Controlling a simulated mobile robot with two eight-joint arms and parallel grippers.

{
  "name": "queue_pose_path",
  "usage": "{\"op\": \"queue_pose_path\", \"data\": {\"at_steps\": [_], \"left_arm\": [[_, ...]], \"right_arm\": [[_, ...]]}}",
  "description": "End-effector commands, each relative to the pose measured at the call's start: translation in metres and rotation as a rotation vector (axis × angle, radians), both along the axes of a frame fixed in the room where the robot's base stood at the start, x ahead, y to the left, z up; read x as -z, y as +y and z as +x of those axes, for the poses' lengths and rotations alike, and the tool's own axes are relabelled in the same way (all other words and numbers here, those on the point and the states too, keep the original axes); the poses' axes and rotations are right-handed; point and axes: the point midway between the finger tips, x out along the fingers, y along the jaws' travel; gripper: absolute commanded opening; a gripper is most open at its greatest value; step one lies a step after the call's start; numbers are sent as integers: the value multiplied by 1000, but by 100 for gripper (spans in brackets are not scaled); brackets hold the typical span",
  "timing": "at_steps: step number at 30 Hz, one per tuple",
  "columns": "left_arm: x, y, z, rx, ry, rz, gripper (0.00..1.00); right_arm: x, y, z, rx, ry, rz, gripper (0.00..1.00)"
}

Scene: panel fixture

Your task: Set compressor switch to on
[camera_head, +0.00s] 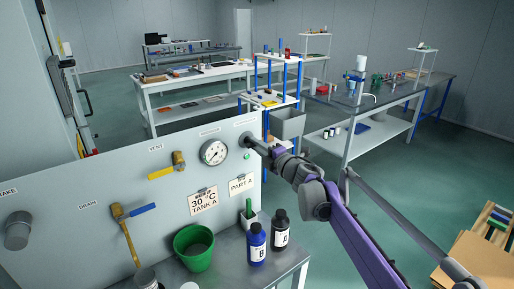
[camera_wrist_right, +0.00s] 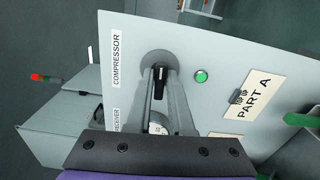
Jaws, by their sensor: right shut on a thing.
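The compressor switch (camera_wrist_right: 159,84) is a black knob on a round grey base on the panel, beside the COMPRESSOR label (camera_wrist_right: 116,60) in the right wrist view. My right gripper (camera_wrist_right: 160,88) is shut on the knob, one finger on each side. In the head view my right gripper (camera_head: 262,146) reaches the panel's upper right and hides most of the switch. A thin pale mark shows on the knob; I cannot read its on or off position. A green lamp (camera_wrist_right: 201,76) sits beside the switch. My left gripper is not in view.
The panel (camera_head: 105,182) also carries a gauge (camera_head: 214,152), a yellow-handled valve (camera_head: 167,168) and a drain valve with a blue handle (camera_head: 142,209). A green bucket (camera_head: 194,250) and bottles (camera_head: 256,248) stand on the bench below. A PART A card (camera_wrist_right: 247,97) hangs near the lamp.

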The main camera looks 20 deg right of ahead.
Motion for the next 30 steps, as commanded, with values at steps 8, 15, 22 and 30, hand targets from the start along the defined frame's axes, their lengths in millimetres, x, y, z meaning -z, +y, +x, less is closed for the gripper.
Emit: {"op": "queue_pose_path", "data": {"at_steps": [8, 15, 22, 30], "left_arm": [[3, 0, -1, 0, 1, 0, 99], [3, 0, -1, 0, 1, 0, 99], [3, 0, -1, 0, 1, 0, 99], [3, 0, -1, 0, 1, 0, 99]], "right_arm": [[1, 0, 0, 0, 30, 82, 0], [1, 0, 0, 0, 36, 99, 0], [0, 0, 0, 0, 35, 98, 0], [0, 0, 0, 0, 35, 98, 45]]}}
